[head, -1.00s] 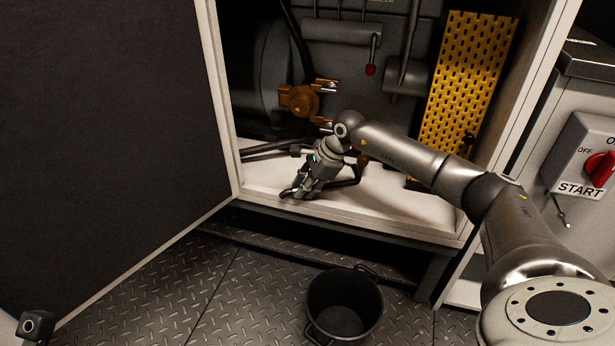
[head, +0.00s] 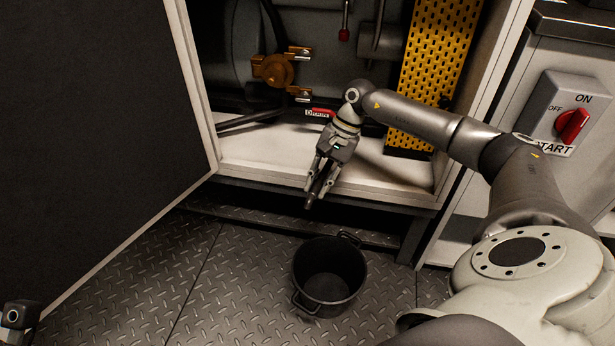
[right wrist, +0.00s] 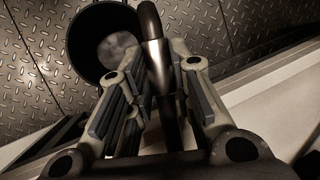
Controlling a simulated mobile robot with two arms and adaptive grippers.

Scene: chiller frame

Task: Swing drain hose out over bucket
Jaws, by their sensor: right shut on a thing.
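My right gripper (head: 316,188) is shut on the dark drain hose (head: 311,198) in front of the cabinet's lower edge. In the right wrist view the hose (right wrist: 149,20) runs between the two fingers, with a shiny metal band (right wrist: 157,62) near its end. The black bucket (head: 330,286) stands on the floor below the gripper and a little nearer to me, upright and apart from it. The bucket (right wrist: 82,42) also shows beside the hose tip in the right wrist view. Most of the hose behind the gripper is hidden.
An open dark door (head: 90,120) stands at the left. Inside the cabinet are an orange-brown valve (head: 273,70), a red drain label (head: 320,112) and a yellow perforated guard (head: 435,60). A red switch (head: 573,124) is on the right. The patterned metal floor (head: 235,285) left of the bucket is clear.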

